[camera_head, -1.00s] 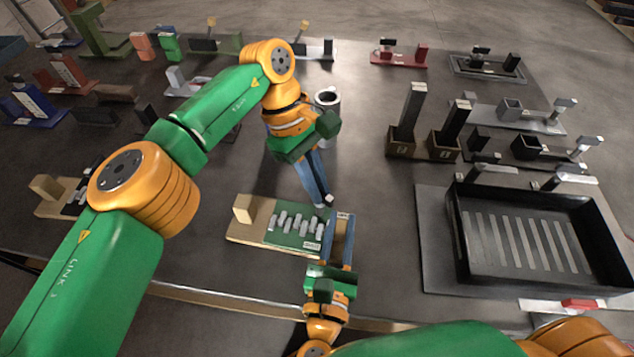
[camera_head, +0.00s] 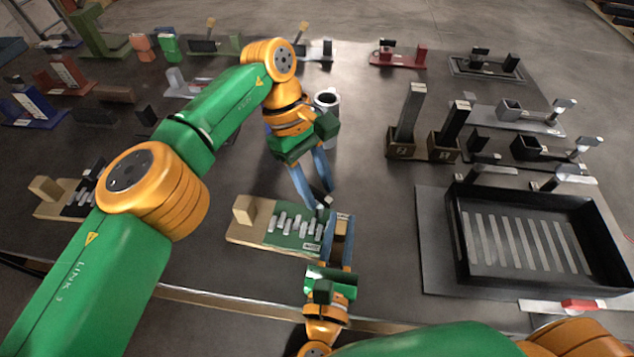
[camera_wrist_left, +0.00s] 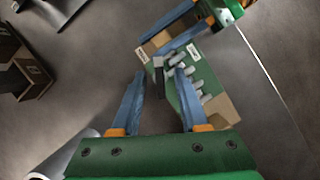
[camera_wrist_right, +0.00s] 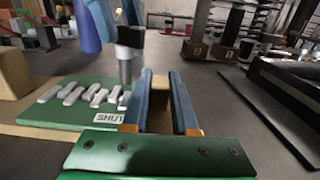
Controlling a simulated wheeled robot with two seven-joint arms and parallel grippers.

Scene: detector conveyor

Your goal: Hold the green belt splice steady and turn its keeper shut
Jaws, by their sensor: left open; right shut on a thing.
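The belt splice (camera_head: 285,227) is a green plate with several grey clips on a tan wooden base, at centre in the head view. Its keeper (camera_wrist_right: 126,60) is an upright grey post with a dark top at the plate's far edge; it also shows in the left wrist view (camera_wrist_left: 159,77). A SHUT label (camera_wrist_right: 112,118) lies near it. My left gripper (camera_head: 322,200) comes down from behind, open, its fingers either side of the keeper, with no clear contact. My right gripper (camera_head: 342,220) is shut on the tan block (camera_wrist_right: 175,76) at the base's right end.
A black tray (camera_head: 455,240) stands at the right, with two tall posts in brown boxes (camera_head: 402,146) behind it. A silver cup (camera_head: 327,98) stands behind my left gripper. Another wooden fixture (camera_head: 52,190) is at the left. Bare table lies between the splice and the tray.

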